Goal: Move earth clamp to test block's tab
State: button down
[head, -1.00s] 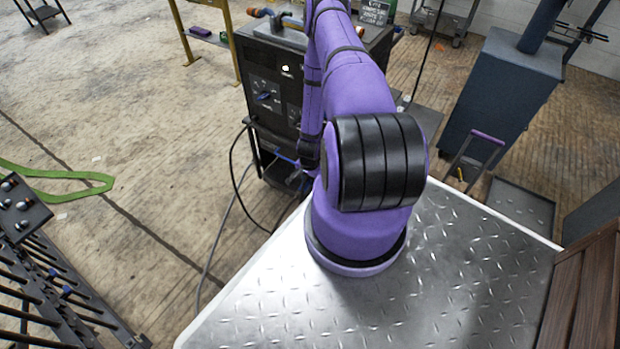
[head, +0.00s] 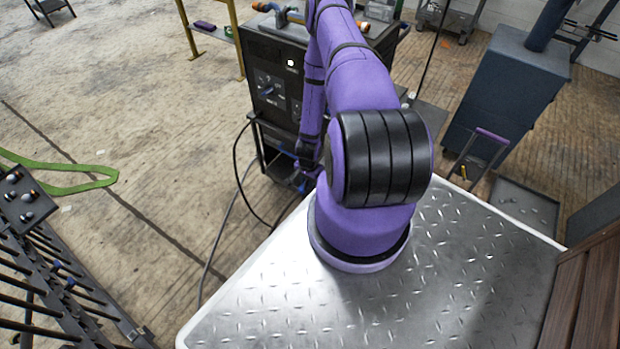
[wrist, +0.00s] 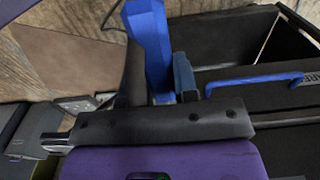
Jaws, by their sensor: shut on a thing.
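In the wrist view, my gripper (wrist: 160,85) is shut on an upright blue piece with a flat, angular body. It appears to be the earth clamp (wrist: 147,40); its lower end is hidden between the fingers. A dark finger stands at its left and a dull blue-grey one at its right.
Cables hang left of the machine. A blue-grey cabinet (head: 505,95) stands to the right, a dark rack (head: 60,280) at lower left. Floor between rack and machine is mostly clear.

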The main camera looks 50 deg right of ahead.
aim_at(302, 187)
jog(key=shift+s+a, duration=0.15)
jog(key=shift+a, duration=1.95)
jog(key=shift+a, duration=0.25)
